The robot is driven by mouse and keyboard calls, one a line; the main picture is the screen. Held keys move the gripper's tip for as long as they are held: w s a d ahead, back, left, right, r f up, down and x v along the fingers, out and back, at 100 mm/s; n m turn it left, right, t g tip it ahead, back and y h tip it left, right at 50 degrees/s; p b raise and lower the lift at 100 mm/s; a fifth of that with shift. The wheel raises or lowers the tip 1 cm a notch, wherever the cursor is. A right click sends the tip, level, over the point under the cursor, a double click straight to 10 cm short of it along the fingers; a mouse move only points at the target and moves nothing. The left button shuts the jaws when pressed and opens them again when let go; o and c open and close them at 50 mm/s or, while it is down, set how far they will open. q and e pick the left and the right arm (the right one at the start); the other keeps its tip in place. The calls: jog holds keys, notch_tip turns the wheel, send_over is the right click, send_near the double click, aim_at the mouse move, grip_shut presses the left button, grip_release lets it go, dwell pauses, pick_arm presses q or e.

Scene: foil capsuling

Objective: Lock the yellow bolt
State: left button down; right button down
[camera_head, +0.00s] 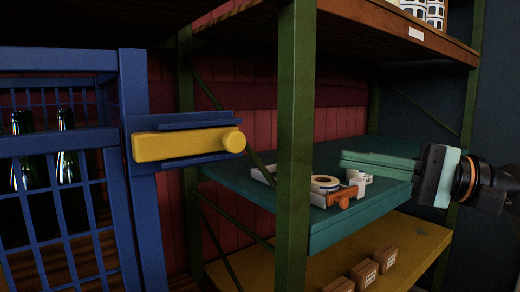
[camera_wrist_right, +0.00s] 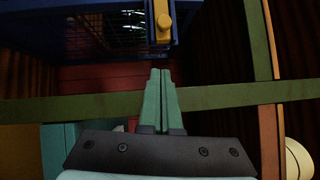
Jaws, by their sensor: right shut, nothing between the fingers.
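The yellow bolt (camera_head: 180,145) lies horizontal in its blue guide plate (camera_head: 205,122) on the right side of the blue cage (camera_head: 133,90). Its round knob (camera_head: 234,141) is at its right end. In the right wrist view the bolt (camera_wrist_right: 163,20) shows at the top, beyond my fingertips. My right gripper (camera_head: 343,159) is at the right of the head view, its green fingers pointing left, well apart from the bolt. In the wrist view the fingers (camera_wrist_right: 161,72) are together and empty. My left gripper is not in view.
A green shelf post (camera_head: 296,130) stands between the bolt and my right gripper in the head view. The teal shelf (camera_head: 330,235) holds a tape roll (camera_head: 325,184) and an orange-handled tool (camera_head: 342,196). Cardboard boxes (camera_head: 364,274) sit below. Dark bottles (camera_head: 65,145) stand in the cage.

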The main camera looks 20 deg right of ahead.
jog(key=shift+s+r, duration=0.15)
jog(key=shift+s, duration=0.05)
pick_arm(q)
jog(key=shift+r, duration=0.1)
